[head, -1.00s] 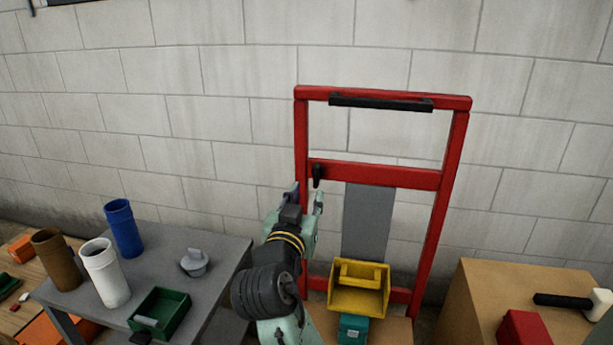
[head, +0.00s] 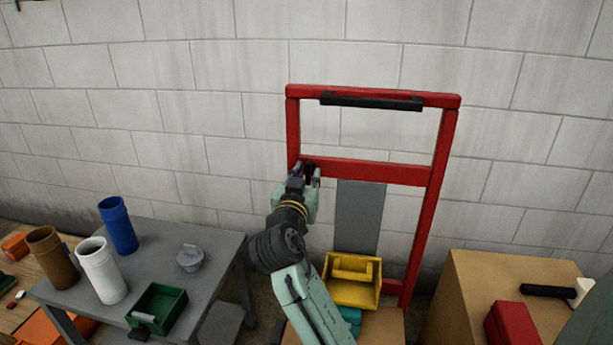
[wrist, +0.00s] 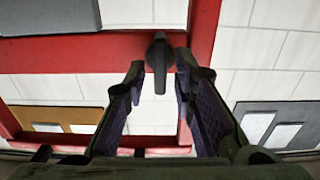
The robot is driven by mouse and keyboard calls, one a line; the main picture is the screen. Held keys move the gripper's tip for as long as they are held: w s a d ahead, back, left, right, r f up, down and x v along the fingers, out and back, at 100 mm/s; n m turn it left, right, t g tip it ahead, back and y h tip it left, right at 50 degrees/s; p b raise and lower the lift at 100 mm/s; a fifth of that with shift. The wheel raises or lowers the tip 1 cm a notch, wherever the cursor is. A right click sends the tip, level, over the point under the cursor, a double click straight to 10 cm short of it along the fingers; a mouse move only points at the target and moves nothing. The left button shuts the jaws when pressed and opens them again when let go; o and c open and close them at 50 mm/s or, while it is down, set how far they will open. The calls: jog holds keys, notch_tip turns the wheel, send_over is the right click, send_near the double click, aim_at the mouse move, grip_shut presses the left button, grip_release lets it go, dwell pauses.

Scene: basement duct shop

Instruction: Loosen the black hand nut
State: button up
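The black hand nut (wrist: 158,55) sits on the red frame's middle crossbar (head: 370,171), near its left upright. In the wrist view its body lies against the crossbar and its narrow handle points down in the picture. My gripper (wrist: 160,80) is open, with one finger on each side of the nut. Gaps show between the nut and both fingers. In the head view my gripper (head: 307,174) is at the crossbar's left end and partly hides the nut.
A grey panel (head: 358,217) hangs below the crossbar, above a yellow bin (head: 367,294). A grey table (head: 217,248) with cups and a green tray (head: 163,293) stands left. A cardboard box (head: 470,290) stands right. A block wall is behind.

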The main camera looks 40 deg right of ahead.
grip_shut()
jog(key=shift+a+f+n+b, duration=0.1)
jog(key=shift+n+b, duration=0.2)
jog(key=shift+w+f+n+b, duration=0.15)
jog(key=shift+n+b, duration=0.25)
jog(key=shift+n, duration=0.2)
jog(key=shift+n+b, duration=0.35)
jog(key=shift+n, duration=0.85)
jog(key=n, duration=0.3)
jog(key=shift+n, duration=0.3)
jog(key=n+p, duration=0.2)
jog(key=n, duration=0.8)
jog(key=shift+a, duration=0.1)
